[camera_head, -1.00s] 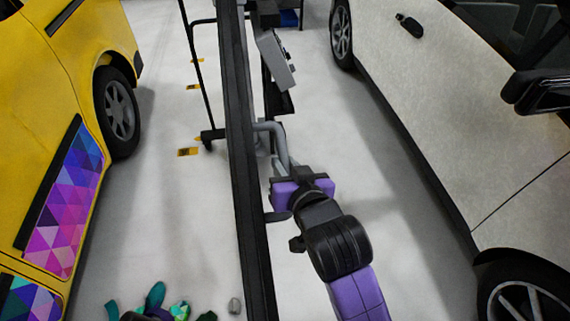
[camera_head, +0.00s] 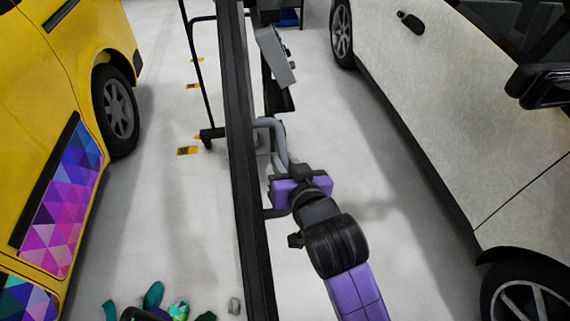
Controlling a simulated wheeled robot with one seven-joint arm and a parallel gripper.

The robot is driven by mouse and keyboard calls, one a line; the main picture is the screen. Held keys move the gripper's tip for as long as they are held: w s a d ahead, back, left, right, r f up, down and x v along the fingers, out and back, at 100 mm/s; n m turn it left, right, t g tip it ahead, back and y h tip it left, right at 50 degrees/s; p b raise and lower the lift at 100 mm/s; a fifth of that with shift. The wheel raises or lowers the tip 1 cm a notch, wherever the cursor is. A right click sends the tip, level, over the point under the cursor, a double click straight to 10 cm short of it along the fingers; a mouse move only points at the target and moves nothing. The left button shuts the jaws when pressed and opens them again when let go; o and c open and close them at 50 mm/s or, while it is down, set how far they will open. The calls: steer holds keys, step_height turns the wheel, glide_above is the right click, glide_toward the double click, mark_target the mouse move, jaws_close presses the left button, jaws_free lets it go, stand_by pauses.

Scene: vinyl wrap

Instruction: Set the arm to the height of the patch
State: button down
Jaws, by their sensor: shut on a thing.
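A tall black post (camera_head: 242,150) stands upright through the middle of the head view, with a grey lamp-like head (camera_head: 276,55) beside its upper part. My gripper (camera_head: 300,190), a purple block at the end of my arm, is just right of the post. It is shut on the arm beside the post; the fingertips and the held spot are largely hidden. Bent grey tubing (camera_head: 279,150) runs from the gripper towards the post, and I cannot tell what it belongs to. A multicoloured triangle-pattern patch (camera_head: 62,200) is on the yellow van's side, left of the post.
The yellow van (camera_head: 88,35) stands on the left and a white car (camera_head: 440,110) on the right. A thin black stand (camera_head: 196,80) is behind the post. Colourful scraps (camera_head: 152,298) lie at the bottom.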

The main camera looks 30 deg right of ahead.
steer(key=f, duration=0.1)
steer(key=w+f+b, duration=0.1)
steer(key=f, duration=0.1)
steer(key=shift+w+d+f+b, duration=0.15)
steer(key=shift+d+f+b, duration=0.15)
steer(key=shift+f+b, duration=0.1)
steer(key=c, duration=1.3)
jaws_free()
steer(key=shift+r, duration=0.1)
steer(key=v, duration=0.8)
